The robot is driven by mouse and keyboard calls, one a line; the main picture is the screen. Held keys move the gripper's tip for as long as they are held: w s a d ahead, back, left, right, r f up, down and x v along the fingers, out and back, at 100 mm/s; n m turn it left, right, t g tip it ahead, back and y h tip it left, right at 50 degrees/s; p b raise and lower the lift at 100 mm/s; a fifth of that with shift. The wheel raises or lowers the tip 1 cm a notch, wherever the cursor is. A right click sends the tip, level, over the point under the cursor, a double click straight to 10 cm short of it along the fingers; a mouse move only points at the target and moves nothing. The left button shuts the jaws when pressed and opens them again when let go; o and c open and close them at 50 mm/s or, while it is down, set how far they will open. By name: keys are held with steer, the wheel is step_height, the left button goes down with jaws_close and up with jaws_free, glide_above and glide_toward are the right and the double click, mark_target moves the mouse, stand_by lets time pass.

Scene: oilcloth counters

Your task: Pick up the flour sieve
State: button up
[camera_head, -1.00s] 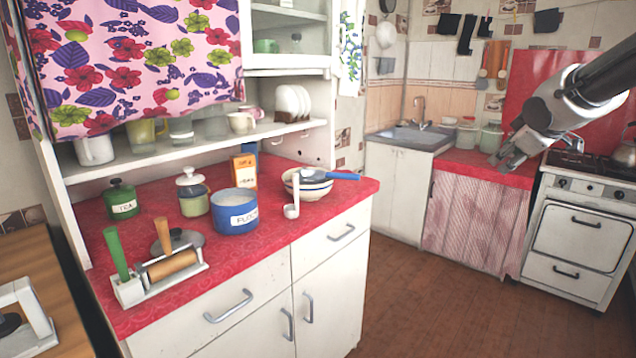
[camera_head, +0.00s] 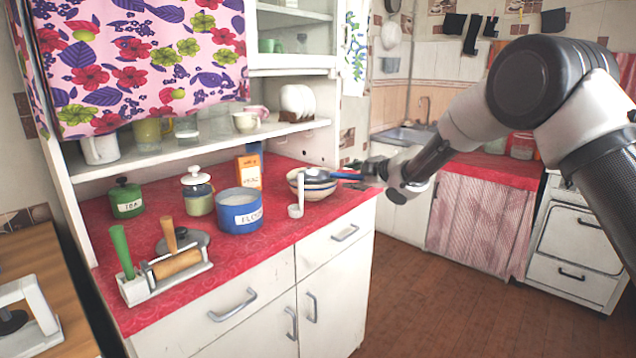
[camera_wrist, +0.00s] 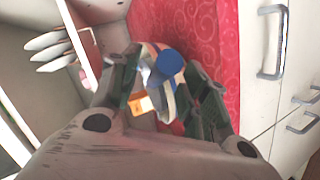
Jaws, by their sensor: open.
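The flour sieve has a blue handle (camera_head: 346,176). It rests on a striped bowl (camera_head: 310,187) at the right end of the red counter, with its handle sticking out to the right. My gripper (camera_head: 368,172) is at the handle's end, above the counter's right edge. In the wrist view, the blue handle end (camera_wrist: 170,63) shows between the open fingers of my gripper (camera_wrist: 164,82). I cannot tell whether either finger touches it. The sieve's basket is mostly hidden behind the handle there.
A blue flour pot (camera_head: 239,219), an orange box (camera_head: 247,171) and a glass jar (camera_head: 198,200) stand to the left. The shelf (camera_head: 215,141) with cups and plates is above and behind. The floor (camera_head: 430,300) at right is clear.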

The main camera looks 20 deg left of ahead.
steer(key=shift+x, duration=1.05)
steer(key=shift+c, duration=0.2)
jaws_close()
step_height(320, 180, up, 10)
